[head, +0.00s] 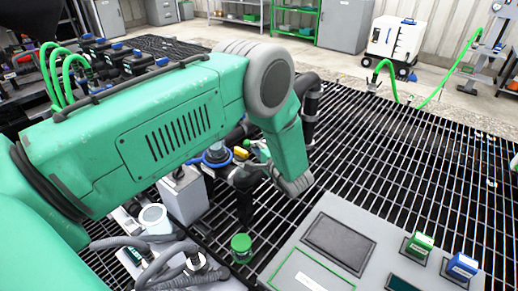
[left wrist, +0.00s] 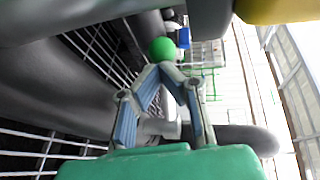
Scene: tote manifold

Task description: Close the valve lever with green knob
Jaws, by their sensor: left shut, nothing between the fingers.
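The round green knob (left wrist: 162,48) shows in the left wrist view, just beyond the tips of my left gripper (left wrist: 167,70). The gripper's two blue-padded fingers come together at the tips with nothing between them. I cannot tell whether the tips touch the knob. The lever under the knob is mostly hidden behind the fingers. In the head view my green left arm reaches across the pipework and its forearm points down; the fingers cannot be made out there. My right gripper is not in view.
Dark thick pipes (left wrist: 50,85) run close beside the gripper. A yellow part (left wrist: 275,10) shows at the upper right. In the head view, a grey panel (head: 376,222) with green and blue blocks stands at the front right. Black grating (head: 400,150) lies open beyond it.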

